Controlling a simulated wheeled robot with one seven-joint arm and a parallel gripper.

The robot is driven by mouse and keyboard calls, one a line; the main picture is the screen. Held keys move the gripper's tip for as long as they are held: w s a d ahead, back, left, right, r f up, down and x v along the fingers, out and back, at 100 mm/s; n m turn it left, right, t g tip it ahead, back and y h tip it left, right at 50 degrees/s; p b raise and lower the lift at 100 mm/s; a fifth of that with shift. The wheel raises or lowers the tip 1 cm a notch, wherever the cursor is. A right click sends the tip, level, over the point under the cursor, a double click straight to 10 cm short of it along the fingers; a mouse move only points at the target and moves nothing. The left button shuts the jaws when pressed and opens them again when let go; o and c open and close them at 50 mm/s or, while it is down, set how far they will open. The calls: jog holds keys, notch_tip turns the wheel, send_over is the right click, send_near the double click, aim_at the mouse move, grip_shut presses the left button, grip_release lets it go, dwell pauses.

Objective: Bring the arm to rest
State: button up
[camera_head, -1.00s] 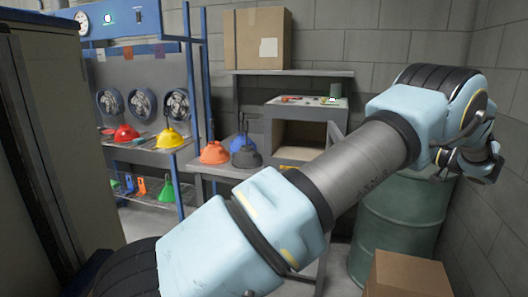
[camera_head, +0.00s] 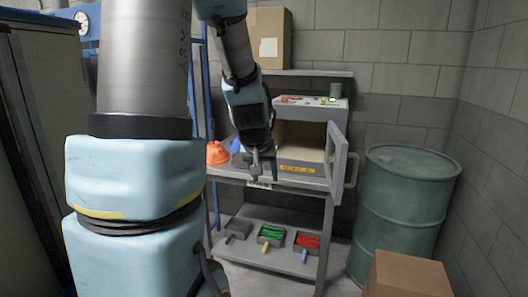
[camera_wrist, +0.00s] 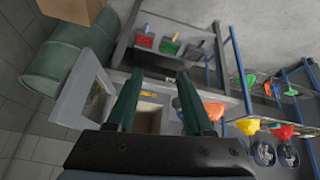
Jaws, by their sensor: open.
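My arm rises on the left of the head view, and its forearm hangs down in the middle. My gripper (camera_head: 262,165) points down in front of the grey bench with the open box. In the wrist view my gripper (camera_wrist: 159,82) has its two green fingers spread apart, with nothing seen between them. An orange hood (camera_head: 217,153) sits on the bench just left of my gripper, with a blue one (camera_head: 235,146) partly hidden behind it. I cannot tell how far my gripper is from the bench edge.
The box's grey door (camera_head: 337,160) stands open at the right. A green drum (camera_head: 408,205) and a cardboard box (camera_head: 407,275) stand further right. Trays of tools lie on the lower shelf (camera_head: 250,252). Several coloured hoods hang on the rack in the wrist view, including a yellow one (camera_wrist: 248,126).

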jog(key=s+a+f+g+y, duration=0.1)
jog(key=s+a+f+g, duration=0.1)
jog(key=s+a, duration=0.3)
jog(key=s+a+f+g, duration=0.1)
jog(key=s+a+g, duration=0.1)
jog(key=s, duration=0.6)
notch_tip(320, 180, down, 11)
jog(key=b, duration=1)
jog(key=shift+s, duration=0.4)
